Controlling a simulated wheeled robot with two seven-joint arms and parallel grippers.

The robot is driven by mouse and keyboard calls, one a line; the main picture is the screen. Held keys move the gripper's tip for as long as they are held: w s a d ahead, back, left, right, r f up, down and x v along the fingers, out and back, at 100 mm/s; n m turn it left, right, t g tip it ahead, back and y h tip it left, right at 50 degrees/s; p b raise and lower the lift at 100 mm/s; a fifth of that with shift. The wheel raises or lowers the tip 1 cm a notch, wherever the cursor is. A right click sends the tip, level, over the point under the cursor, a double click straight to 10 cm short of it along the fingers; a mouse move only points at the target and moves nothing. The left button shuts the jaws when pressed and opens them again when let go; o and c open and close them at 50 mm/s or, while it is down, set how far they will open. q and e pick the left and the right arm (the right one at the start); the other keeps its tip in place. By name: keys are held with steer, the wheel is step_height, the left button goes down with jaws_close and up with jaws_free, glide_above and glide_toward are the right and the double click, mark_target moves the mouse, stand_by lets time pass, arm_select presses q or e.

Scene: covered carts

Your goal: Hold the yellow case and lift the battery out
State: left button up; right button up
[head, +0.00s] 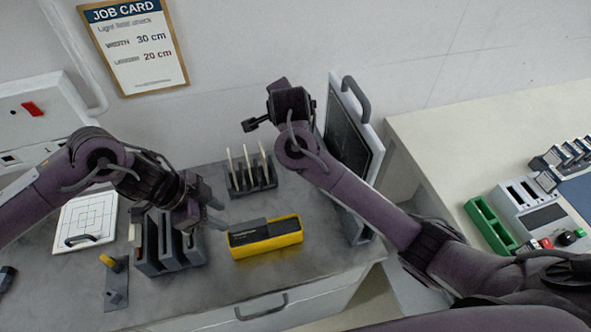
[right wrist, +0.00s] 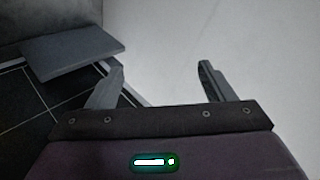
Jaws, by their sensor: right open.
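The yellow case (head: 268,246) lies on the grey worktop, its long side running left to right. A dark battery (head: 277,228) sits in it, with a grey raised part at its left end. My left gripper (head: 215,212) is just left of the case's left end and above the worktop. Its two grey fingers look apart, with nothing seen between them; contact with the case cannot be told. My right gripper (right wrist: 158,85) is open and empty in the right wrist view. In the head view its arm reaches up behind the case, near the wall.
Grey upright holders (head: 165,250) stand left of the case. A rack with pale sticks (head: 250,175) stands behind it. A dark panel with a handle (head: 350,130) rises at the worktop's right edge. A second bench (head: 440,125) holds green and grey trays.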

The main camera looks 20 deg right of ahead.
steer(key=s+a+f+m+g+y, duration=0.25)
steer(key=s+f+g, duration=0.35)
steer(key=s+f, duration=0.5)
steer(key=g, duration=0.4)
glide_toward(296, 224)
steer(key=shift+m, duration=0.25)
step_height(296, 224, down, 5)
steer(key=shift+f, duration=0.2)
step_height(296, 224, down, 7)
steer(key=shift+s+r, duration=0.1)
steer(key=shift+r, duration=0.1)
steer(key=shift+f, duration=0.5)
steer(key=c, duration=1.1)
steer(key=o, duration=1.1)
